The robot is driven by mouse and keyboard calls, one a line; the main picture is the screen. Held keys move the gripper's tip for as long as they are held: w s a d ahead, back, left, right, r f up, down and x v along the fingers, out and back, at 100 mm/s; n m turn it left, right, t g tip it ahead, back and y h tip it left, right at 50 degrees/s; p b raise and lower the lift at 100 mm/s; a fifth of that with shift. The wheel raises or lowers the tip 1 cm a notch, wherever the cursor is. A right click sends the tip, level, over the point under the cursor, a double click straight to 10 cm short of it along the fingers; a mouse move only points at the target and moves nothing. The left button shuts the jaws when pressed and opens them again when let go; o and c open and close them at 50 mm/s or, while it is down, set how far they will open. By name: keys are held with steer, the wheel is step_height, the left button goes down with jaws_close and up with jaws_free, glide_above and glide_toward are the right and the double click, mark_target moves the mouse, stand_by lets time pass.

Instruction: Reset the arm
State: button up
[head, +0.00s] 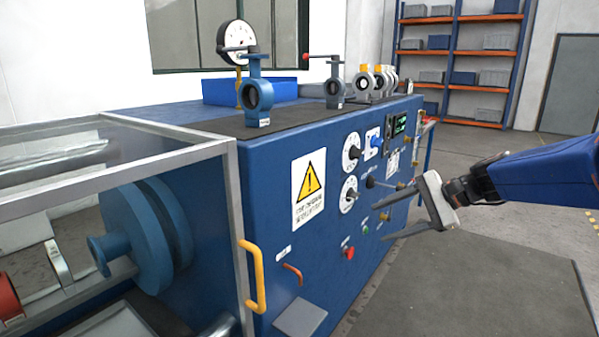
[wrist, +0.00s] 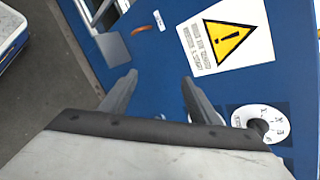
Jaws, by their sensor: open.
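My gripper (head: 392,216) is in front of the right part of the blue test bench (head: 262,188) in the head view, on the end of my blue arm. Its two fingers are spread apart with nothing between them. In the wrist view my gripper (wrist: 155,92) shows both fingers open toward the blue front panel, apart from it. The yellow warning sign (wrist: 228,38) and a round white dial (wrist: 262,122) show beyond the fingers.
Butterfly valves, including a blue one (head: 257,97) and a grey one (head: 334,88), stand on the bench top. A yellow handle (head: 255,275) sticks out at the bench corner. Shelves (head: 455,60) stand at the back. The floor (head: 470,285) before the bench is clear.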

steer(key=s+d+f+n+h, duration=0.2)
steer(key=s+f+n+h, duration=0.1)
steer(key=s, duration=0.5)
steer(key=s+d+f+n+h, duration=0.2)
steer(key=s+f+n, duration=0.3)
steer(key=s, duration=0.4)
steer(key=s+d+f+n+h, duration=0.3)
steer(key=s+n+h, duration=0.1)
steer(key=s, duration=0.5)
steer(key=shift+f+n+t+h, duration=0.3)
steer(key=shift+f+h, duration=0.1)
steer(key=shift+h, duration=0.2)
